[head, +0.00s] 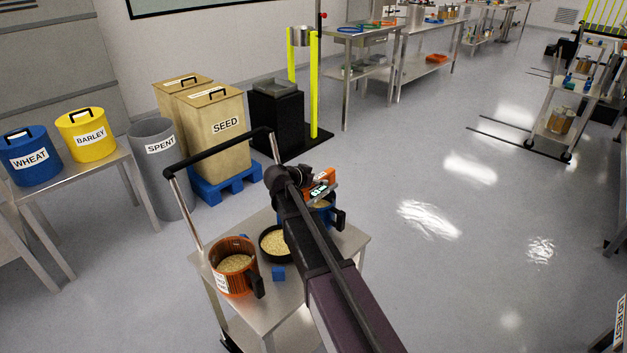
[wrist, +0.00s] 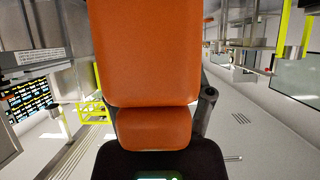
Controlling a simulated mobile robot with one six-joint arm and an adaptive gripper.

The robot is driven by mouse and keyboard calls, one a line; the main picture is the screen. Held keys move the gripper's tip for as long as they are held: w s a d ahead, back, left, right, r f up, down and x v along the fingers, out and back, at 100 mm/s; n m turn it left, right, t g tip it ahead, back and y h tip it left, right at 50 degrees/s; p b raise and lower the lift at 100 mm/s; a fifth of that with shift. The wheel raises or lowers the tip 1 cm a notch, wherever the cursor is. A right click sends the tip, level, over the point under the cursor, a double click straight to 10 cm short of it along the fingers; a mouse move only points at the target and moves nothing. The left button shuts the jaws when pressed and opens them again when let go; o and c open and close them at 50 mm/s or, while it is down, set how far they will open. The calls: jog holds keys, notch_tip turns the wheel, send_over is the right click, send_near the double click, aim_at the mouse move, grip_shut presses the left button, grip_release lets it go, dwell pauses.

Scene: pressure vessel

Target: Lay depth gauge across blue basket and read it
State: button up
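The depth gauge (head: 320,189) has an orange body and a small lit display. In the head view it is at the end of my arm, over or just above the blue basket (head: 325,214). I cannot tell whether it touches the rim. In the wrist view the gauge (wrist: 153,55) fills the middle as a big orange block, with a dark part and the edge of its display at the bottom. My gripper (head: 306,187) appears shut on the gauge; its fingers are mostly hidden. The blue basket is partly hidden by my arm; its dark handle shows at right. The reading is too small to read.
The cart (head: 350,240) also carries an orange basket (head: 234,268) of grain, a black pan (head: 273,243) of grain and a small blue block (head: 278,273). A black push handle (head: 217,155) rises at the cart's far left. Open floor lies to the right.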

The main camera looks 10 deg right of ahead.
jog(key=shift+r, duration=0.1)
jog(key=shift+s+a+r+p, duration=0.3)
jog(key=shift+a+r+p, duration=0.05)
jog(key=shift+a+p, duration=0.1)
jog(key=p+v, duration=0.5)
jog(key=v, duration=0.5)
jog(key=shift+s+a, duration=0.2)
jog(key=shift+a, duration=0.15)
jog(key=shift+d, duration=0.1)
jog(key=s+d+f+n+g+y, duration=0.2)
jog(key=s+f+n+y, duration=0.1)
jog(key=s, duration=0.4)
jog(key=s+d+f+n+g+y, duration=0.2)
jog(key=s+d+f+n+y, duration=0.1)
jog(key=s, duration=0.5)
jog(key=s+d+f+n+g+y, duration=0.2)
jog(key=s+f+n+g+y, duration=0.1)
jog(key=s, duration=0.4)
jog(key=shift+s+d+f+n+y, duration=0.2)
jog(key=shift+s+f+n+y, duration=0.15)
jog(key=shift+n, duration=0.55)
